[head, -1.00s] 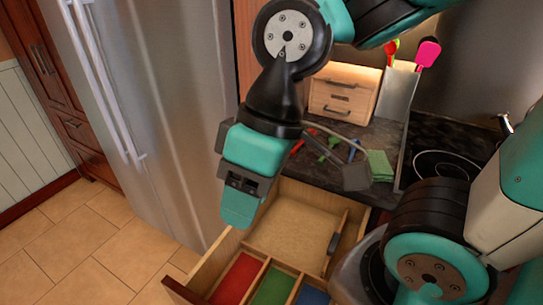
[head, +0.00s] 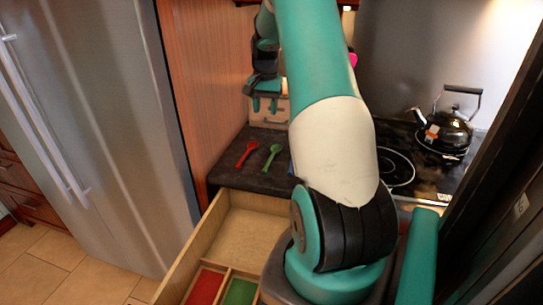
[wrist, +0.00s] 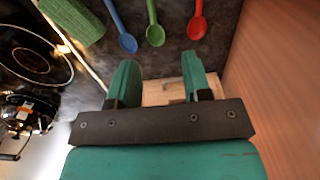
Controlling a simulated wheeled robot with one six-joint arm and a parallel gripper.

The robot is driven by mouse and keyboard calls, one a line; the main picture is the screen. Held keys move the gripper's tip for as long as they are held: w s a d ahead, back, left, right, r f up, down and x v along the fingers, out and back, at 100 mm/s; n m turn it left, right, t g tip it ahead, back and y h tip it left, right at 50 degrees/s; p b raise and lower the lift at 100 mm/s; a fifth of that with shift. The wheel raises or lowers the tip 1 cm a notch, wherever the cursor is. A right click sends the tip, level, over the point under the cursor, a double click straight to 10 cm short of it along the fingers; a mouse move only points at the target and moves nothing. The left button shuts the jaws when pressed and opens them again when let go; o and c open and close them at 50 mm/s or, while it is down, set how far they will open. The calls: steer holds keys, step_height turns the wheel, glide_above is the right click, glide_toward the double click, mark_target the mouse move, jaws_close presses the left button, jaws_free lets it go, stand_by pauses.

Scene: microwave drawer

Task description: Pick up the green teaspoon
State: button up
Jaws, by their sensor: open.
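The green teaspoon (head: 271,157) lies on the dark countertop (head: 228,176), just right of the red spoon (head: 246,153) in the head view. In the wrist view the green teaspoon (wrist: 155,33) lies between a blue spoon (wrist: 126,38) and the red spoon (wrist: 197,26). My gripper (wrist: 157,72) is open and empty, its two teal fingers apart. In the head view my gripper (head: 265,104) hangs at the back, above the counter, in front of the small wooden drawer box (head: 283,108). The spoons are beyond its fingertips in the wrist view, untouched.
The open drawer below has a red compartment (head: 205,288) and a green compartment (head: 240,292). A kettle (head: 445,131) stands on the stove at the right. A folded green cloth (wrist: 72,20) lies left of the spoons in the wrist view. A wooden panel (head: 200,80) rises at the counter's left.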

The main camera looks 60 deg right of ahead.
step_height(320, 180, down, 2)
steer(key=s+d, duration=0.1)
steer(key=d, duration=0.1)
steer(key=p, duration=0.4)
glide_above(272, 155)
steer(key=shift+m, duration=0.3)
steer(key=f, duration=1)
steer(key=shift+w+a, duration=0.15)
steer(key=shift+a, duration=0.05)
steer(key=shift+f+p, duration=1.55)
steer(key=shift+f, duration=1.4)
steer(key=shift+c, duration=0.4)
jaws_close()
